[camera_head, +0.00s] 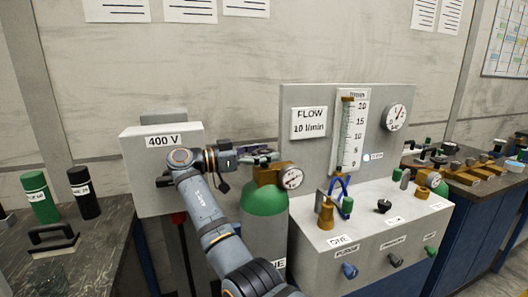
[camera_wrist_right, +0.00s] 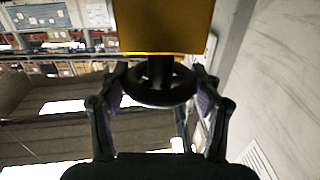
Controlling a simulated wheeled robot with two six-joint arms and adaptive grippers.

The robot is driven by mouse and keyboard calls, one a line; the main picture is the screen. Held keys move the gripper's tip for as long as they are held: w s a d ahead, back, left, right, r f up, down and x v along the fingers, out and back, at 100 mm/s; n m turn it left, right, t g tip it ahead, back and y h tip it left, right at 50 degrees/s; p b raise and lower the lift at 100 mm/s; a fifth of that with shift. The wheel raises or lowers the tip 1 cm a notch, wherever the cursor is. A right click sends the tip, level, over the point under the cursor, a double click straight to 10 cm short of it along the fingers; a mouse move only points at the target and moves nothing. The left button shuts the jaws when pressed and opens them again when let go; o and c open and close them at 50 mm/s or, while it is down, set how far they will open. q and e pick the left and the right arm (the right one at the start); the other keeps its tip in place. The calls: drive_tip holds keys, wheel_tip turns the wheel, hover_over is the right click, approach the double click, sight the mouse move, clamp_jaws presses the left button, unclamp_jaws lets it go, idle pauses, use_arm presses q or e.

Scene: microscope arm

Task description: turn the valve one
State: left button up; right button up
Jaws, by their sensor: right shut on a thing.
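A green gas cylinder (camera_head: 264,228) stands in the middle of the head view, with a brass valve block (camera_head: 267,173) and a round gauge (camera_head: 290,177) on top. A label low on the cylinder is partly cut off and ends in "NE". My right gripper (camera_head: 262,157) is at the top of this valve. In the right wrist view, a dark round handwheel (camera_wrist_right: 160,86) sits on a short stem below the brass block (camera_wrist_right: 164,26). The gripper's two fingers are on either side of the handwheel, shut on it. My left gripper is in neither view.
A grey "400 V" box (camera_head: 140,143) is behind my right arm. A panel with a flow sign (camera_head: 309,122), a scale and a gauge stands right of the cylinder, above a white console (camera_head: 385,222) with several knobs. A dark bench (camera_head: 100,240) is at left.

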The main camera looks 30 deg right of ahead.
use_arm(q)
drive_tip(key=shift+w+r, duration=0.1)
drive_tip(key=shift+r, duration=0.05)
use_arm(e)
drive_tip(key=shift+g, duration=0.3)
drive_tip(key=shift+m, duration=0.3)
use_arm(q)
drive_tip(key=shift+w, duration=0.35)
use_arm(e)
drive_tip(key=o, duration=1.2)
drive_tip(key=shift+d, duration=0.1)
drive_tip(key=shift+c, duration=0.2)
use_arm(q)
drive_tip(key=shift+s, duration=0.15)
use_arm(e)
drive_tip(key=v, duration=0.7)
drive_tip(key=shift+a, duration=0.25)
